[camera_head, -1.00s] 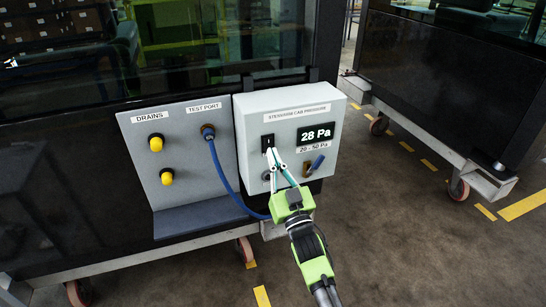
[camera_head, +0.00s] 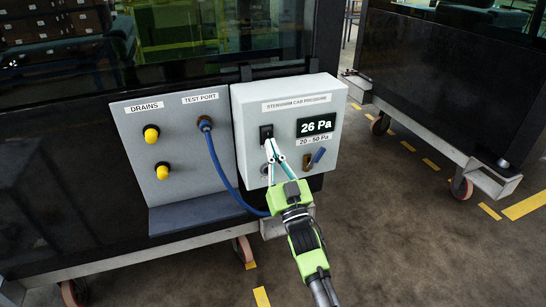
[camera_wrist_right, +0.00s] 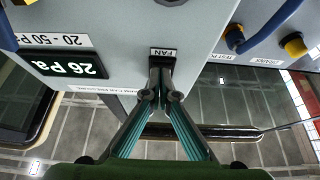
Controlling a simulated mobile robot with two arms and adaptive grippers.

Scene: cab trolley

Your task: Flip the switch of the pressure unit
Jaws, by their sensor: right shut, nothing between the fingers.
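The pressure unit (camera_head: 250,110) is a pale grey box with a lit display (camera_head: 316,125) reading 26 Pa. Its black switch (camera_head: 266,131) sits left of the display. In the right wrist view the switch (camera_wrist_right: 159,72) shows by a FAN label (camera_wrist_right: 163,52). My right gripper (camera_head: 271,145) is shut and empty, its fingertips at the lower part of the switch. In the wrist view its fingertips (camera_wrist_right: 160,96) are right at the switch and cover part of it. I cannot tell whether they touch it or which way it is tipped. My left gripper is not in view.
A grey panel (camera_head: 180,185) with two yellow-capped drains and a test port stands left of the unit. A blue hose (camera_head: 216,165) runs from the port down behind my right gripper. A blue-handled valve (camera_head: 316,158) is below the display. Open floor lies to the right.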

